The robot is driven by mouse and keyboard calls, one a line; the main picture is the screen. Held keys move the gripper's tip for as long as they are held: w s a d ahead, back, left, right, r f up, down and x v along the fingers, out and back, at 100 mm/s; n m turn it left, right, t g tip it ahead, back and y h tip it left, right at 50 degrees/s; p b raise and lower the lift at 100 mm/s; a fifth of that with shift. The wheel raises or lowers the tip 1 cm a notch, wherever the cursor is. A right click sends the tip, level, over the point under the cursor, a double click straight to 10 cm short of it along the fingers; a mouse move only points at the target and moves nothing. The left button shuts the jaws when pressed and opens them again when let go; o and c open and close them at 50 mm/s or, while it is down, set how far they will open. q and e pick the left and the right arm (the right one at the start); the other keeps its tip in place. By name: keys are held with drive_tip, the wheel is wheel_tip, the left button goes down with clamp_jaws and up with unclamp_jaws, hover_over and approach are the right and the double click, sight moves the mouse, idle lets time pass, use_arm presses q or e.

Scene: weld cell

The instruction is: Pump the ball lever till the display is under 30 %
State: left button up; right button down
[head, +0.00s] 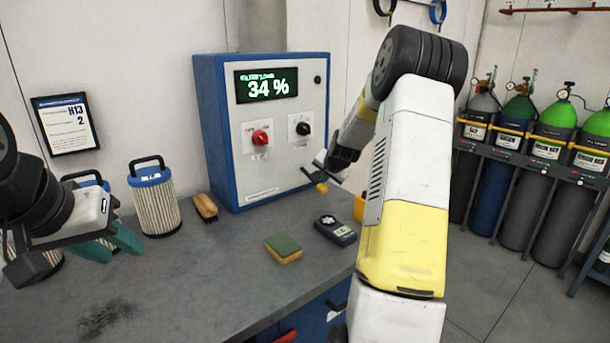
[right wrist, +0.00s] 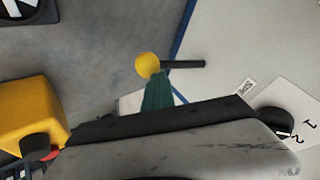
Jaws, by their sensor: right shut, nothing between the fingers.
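The blue and white cabinet (head: 215,130) has a dark display (head: 266,85) reading 34 % in green digits. The lever's yellow ball (head: 321,187) shows at the cabinet's lower right side. In the right wrist view the yellow ball (right wrist: 147,65) sits on the end of a black rod (right wrist: 183,64). My right gripper (right wrist: 157,92) is shut and empty, its green fingertips right at the ball; I cannot tell whether they touch it. My right arm hides part of that area in the head view. My left gripper (head: 112,244) is open and empty over the bench's left part.
On the bench (head: 210,290) are a sponge (head: 283,248), a handheld meter (head: 335,230), a brush (head: 205,207) and filter cartridges (head: 155,200). The cabinet front has a red knob (head: 260,137) and a black knob (head: 303,129). Gas cylinders (head: 515,150) stand at right.

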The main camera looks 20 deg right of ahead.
drive_tip(key=shift+r, duration=2.6)
wheel_tip(320, 180, up, 5)
